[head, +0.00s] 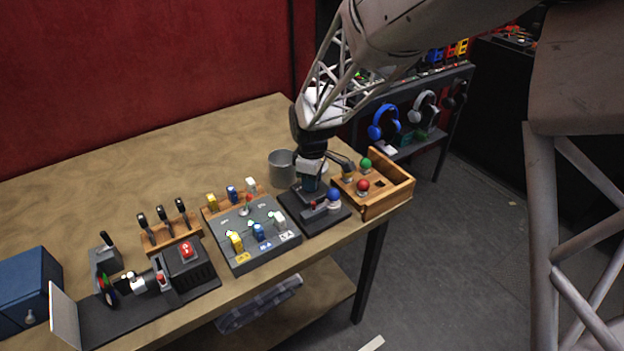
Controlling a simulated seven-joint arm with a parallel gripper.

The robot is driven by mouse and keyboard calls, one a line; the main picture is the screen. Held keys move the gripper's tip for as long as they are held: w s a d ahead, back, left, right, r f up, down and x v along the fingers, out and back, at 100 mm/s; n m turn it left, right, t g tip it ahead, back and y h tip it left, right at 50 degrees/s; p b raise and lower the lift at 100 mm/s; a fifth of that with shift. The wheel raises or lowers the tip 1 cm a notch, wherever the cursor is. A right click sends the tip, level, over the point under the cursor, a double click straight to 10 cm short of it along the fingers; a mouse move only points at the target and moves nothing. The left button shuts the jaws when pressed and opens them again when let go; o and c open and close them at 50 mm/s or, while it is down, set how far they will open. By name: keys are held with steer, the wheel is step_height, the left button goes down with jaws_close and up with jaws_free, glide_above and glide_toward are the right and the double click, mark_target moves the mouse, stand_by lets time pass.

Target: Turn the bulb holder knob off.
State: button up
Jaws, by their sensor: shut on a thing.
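The bulb holder (335,213) is a dark block near the right end of the table, with a blue bulb (333,195) upright on its right side. A small red part shows on the holder beside the bulb. My gripper (311,188) points down over the back left part of the holder. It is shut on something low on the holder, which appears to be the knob. The fingers and the arm hide most of the knob, so its turn position cannot be told.
A wooden tray (390,207) with a red bulb (362,185) and a green bulb (366,163) stands close on the right. A grey cup (281,165) is behind. A switch panel (245,262) sits to the left. The back left table (130,175) is clear.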

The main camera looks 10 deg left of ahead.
steer(key=shift+n, duration=0.7)
steer(key=o, duration=0.9)
steer(key=shift+r, duration=0.2)
steer(key=shift+r, duration=3.75)
